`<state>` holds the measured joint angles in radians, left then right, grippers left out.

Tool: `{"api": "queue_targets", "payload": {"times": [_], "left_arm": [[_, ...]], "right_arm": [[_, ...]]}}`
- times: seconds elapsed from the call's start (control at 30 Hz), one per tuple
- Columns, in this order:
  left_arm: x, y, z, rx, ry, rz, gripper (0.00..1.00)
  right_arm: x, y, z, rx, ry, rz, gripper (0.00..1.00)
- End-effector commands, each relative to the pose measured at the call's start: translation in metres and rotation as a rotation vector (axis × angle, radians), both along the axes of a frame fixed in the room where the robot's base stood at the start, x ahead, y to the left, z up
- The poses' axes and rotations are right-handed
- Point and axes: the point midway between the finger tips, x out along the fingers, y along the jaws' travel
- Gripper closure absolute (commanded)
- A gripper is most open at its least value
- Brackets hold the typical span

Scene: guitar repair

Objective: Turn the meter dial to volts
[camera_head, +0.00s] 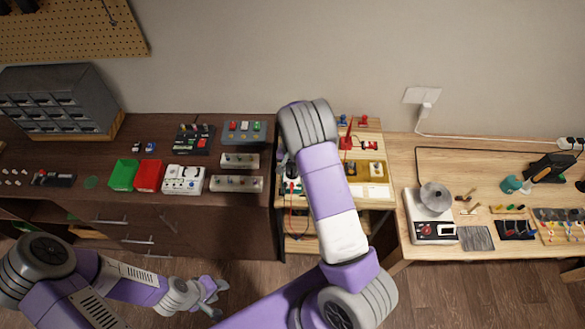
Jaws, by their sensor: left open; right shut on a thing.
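The meter (291,187) is a small dark device with green at its edge, on the light wooden bench left of my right arm. A red lead hangs from it over the bench front. My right gripper (284,165) is mostly hidden by its own arm, just above the meter. It is shut, seemingly on the meter's dial, but the contact and the dial's setting cannot be made out. My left gripper (213,292) is open and empty, low in front of the dark cabinet and well away from the meter.
The dark cabinet (235,209) holds green and red bins (149,176), a white box (183,179) and switch panels. On the right bench stand a scale-like device (435,231) and tools. My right arm blocks the middle. Floor space in front is clear.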

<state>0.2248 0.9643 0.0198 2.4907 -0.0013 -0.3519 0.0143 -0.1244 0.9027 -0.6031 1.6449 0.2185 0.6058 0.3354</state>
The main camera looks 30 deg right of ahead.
Motion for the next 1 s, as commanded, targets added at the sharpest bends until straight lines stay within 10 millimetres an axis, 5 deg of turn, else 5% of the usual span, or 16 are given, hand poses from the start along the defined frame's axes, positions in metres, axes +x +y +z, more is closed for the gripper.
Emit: {"api": "queue_targets", "payload": {"times": [0.5, 1.0], "left_arm": [[0.0000, 0.0000, 0.0016, 0.000, 0.000, 0.000, 0.57], [0.0000, 0.0000, 0.0020, 0.000, 0.000, 0.000, 0.57]], "right_arm": [[0.0003, -0.0003, 0.0004, -0.001, -0.001, -0.329, 1.00], [0.0006, -0.0006, 0.0004, -0.001, -0.001, -0.396, 1.00]]}}
